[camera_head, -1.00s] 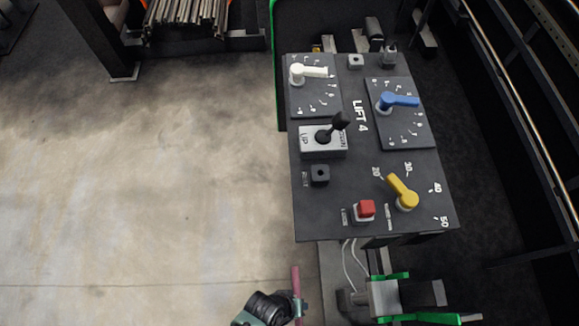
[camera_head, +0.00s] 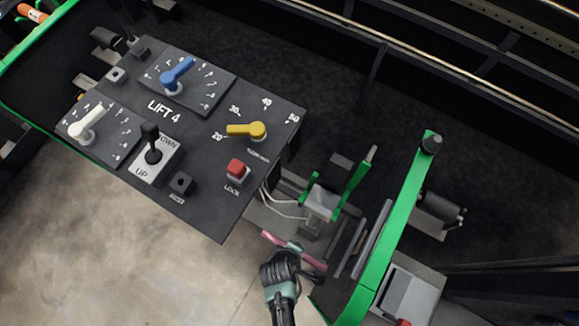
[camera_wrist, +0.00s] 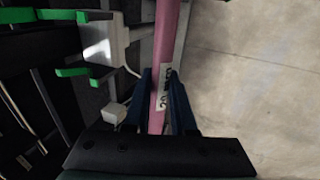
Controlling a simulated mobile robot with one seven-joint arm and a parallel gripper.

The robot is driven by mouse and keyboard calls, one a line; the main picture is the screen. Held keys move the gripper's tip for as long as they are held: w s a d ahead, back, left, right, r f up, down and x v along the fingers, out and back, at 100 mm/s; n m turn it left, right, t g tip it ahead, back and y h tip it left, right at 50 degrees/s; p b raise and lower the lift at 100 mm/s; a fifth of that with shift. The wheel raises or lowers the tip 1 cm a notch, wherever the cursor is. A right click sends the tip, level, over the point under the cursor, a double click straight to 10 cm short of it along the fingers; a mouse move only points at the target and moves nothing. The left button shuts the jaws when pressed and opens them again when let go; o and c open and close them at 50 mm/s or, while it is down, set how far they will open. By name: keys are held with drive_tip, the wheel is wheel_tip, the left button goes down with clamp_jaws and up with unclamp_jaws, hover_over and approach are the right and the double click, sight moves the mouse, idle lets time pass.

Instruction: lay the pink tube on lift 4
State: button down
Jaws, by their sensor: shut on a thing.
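The pink tube (camera_head: 272,237) is held in my gripper (camera_head: 292,250) at the lower middle of the head view, near the right end of the LIFT 4 panel. In the wrist view the tube (camera_wrist: 164,70) runs up between the two dark fingers (camera_wrist: 165,100), with a white label with dark print on it. My gripper is shut on the tube. The lift 4 control panel (camera_head: 205,125) is dark and carries white, blue and yellow levers, a black UP/DOWN stick and a red button. Green brackets (camera_head: 352,182) on a metal frame stand right of the panel.
A long green rail (camera_head: 385,240) and a grey box (camera_head: 408,292) lie to the right. White cables (camera_head: 275,208) hang between the panel and the brackets. Dark railings (camera_head: 450,70) run along the back. Bare concrete floor (camera_head: 130,270) is free at the lower left.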

drive_tip(key=shift+w+d+b, duration=3.4)
drive_tip(key=shift+w+d, duration=1.85)
drive_tip(key=shift+w, duration=2.6)
drive_tip(key=shift+f+b, duration=2.4)
drive_tip(key=shift+f, duration=0.75)
drive_tip(key=c, duration=0.7)
unclamp_jaws()
drive_tip(key=shift+o, duration=0.2)
drive_tip(key=shift+r, duration=0.1)
drive_tip(key=p+v, duration=0.2)
drive_tip(key=v, duration=1)
drive_tip(key=shift+r, duration=0.4)
